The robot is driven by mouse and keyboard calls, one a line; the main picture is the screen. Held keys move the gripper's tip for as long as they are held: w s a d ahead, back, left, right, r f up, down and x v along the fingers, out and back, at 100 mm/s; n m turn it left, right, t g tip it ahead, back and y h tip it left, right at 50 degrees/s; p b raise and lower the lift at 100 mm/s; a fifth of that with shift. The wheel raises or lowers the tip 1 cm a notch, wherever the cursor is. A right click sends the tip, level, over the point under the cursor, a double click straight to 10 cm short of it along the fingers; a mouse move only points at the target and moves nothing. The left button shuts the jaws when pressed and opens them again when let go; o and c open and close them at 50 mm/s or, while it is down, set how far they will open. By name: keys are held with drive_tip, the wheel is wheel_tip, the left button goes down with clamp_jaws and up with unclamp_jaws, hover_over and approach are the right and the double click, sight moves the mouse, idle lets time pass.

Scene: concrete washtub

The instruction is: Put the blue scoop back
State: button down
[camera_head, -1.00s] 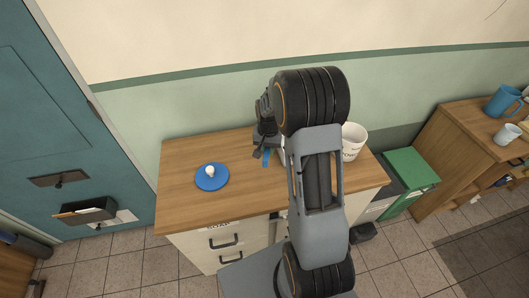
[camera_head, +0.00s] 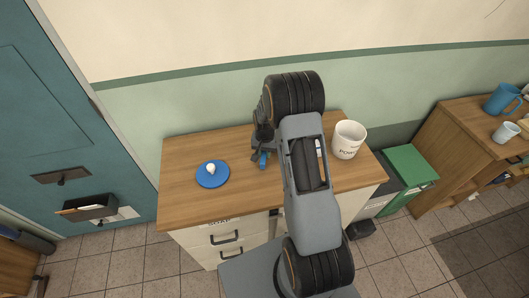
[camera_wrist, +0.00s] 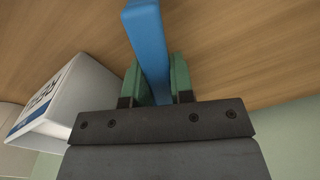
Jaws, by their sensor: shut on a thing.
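The blue scoop (camera_wrist: 148,45) shows in the wrist view as a long blue bar between the green finger pads of my gripper (camera_wrist: 157,82). My gripper is shut on it. The far end of the scoop runs out of the top of that view. In the head view a small blue part of the scoop (camera_head: 262,161) shows just below my gripper (camera_head: 261,150), over the wooden counter (camera_head: 190,205). My arm hides much of that spot, and I cannot tell whether the scoop touches the counter.
A round blue lid with a white knob (camera_head: 212,174) lies left on the counter. A white lettered pot (camera_head: 349,139) stands at the back right. A white box with lettering (camera_wrist: 62,100) is close beside my gripper. A green-lidded bin (camera_head: 410,166) stands right of the counter.

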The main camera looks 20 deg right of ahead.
drive_tip(key=shift+f, duration=0.2)
drive_tip(key=c, duration=1)
unclamp_jaws()
drive_tip(key=shift+r, duration=0.1)
wheel_tip(320, 180, up, 16)
drive_tip(key=s+a+b, duration=0.2)
drive_tip(key=shift+s+a+r+n+t, duration=0.75)
drive_tip(key=shift+s+a+r+n, duration=0.65)
drive_tip(key=shift+s, duration=1.75)
drive_tip(key=shift+s+a+r+n+t, duration=0.85)
drive_tip(key=shift+s+a+r, duration=0.55)
drive_tip(key=shift+s, duration=1.7)
drive_tip(key=shift+s+a+r+n+t, duration=0.7)
drive_tip(key=shift+s+a+r+n, duration=0.7)
drive_tip(key=shift+s, duration=1.75)
